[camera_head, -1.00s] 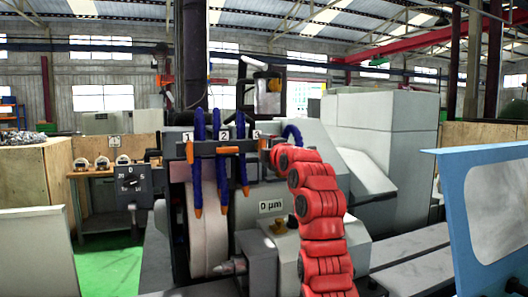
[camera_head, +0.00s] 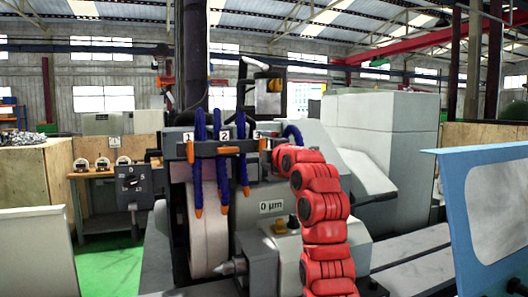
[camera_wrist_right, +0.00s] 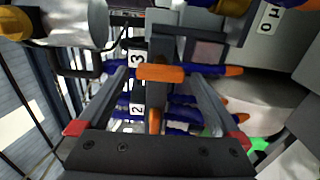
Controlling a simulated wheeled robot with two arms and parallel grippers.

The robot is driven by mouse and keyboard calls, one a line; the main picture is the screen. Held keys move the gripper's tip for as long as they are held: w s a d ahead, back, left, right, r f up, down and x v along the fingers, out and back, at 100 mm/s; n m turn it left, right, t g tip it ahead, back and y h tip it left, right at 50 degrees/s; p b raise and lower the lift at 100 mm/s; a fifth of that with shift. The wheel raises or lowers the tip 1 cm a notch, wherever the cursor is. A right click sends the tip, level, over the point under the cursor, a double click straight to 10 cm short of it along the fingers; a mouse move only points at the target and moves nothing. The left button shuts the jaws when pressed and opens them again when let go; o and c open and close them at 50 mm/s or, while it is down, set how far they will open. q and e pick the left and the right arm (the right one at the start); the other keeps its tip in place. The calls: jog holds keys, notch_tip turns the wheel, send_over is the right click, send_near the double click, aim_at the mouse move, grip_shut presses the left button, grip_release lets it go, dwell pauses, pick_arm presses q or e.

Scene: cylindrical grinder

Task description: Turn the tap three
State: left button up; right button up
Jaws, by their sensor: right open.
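The third tap is a small orange lever (camera_head: 262,145) beside the label 3 (camera_head: 258,134), at the right end of the grey bar in the head view. It points along the hose, while the second tap's lever (camera_head: 228,150) lies crosswise. In the right wrist view, the third tap's lever (camera_wrist_right: 160,73) shows between the far ends of my right gripper's fingers (camera_wrist_right: 158,80). The gripper is open; its fingers stand apart on both sides of the lever. I cannot tell whether either touches it. In the head view, the red arm hides most of this gripper. My left gripper is not in view.
Blue hoses (camera_head: 200,160) with orange tips hang below the bar in front of the grinding wheel (camera_head: 207,225). A dial box (camera_head: 130,184) stands at the left. A blue-framed panel (camera_head: 490,215) stands at the right. The second tap (camera_wrist_right: 155,121) is close to my right gripper.

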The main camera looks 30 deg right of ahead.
jog(key=b+v, duration=0.3)
jog(key=v, duration=1.3)
jog(key=shift+s+a+f, duration=0.1)
jog(key=shift+s+a, duration=0.05)
